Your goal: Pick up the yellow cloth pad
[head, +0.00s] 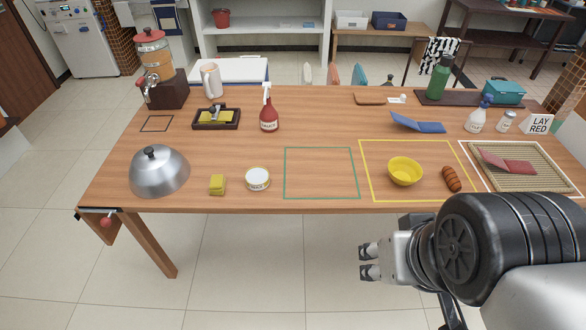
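A small folded yellow pad (217,185) lies on the wooden table near its front edge, between the steel dome and a round white-lidded tin. Another flat yellow piece (222,118) lies in a dark tray farther back, with a dark-and-silver object on it. I cannot tell for certain which of the two is cloth. My gripper (364,261) is in front of the table, to the right of both yellow pieces and well apart from them. Its two fingers are spread with nothing between them.
On the table (320,115) stand a steel dome (159,172), the tin (257,179), a red spray bottle (269,115) and a drink dispenser (155,60). The green outline (321,149) is empty.

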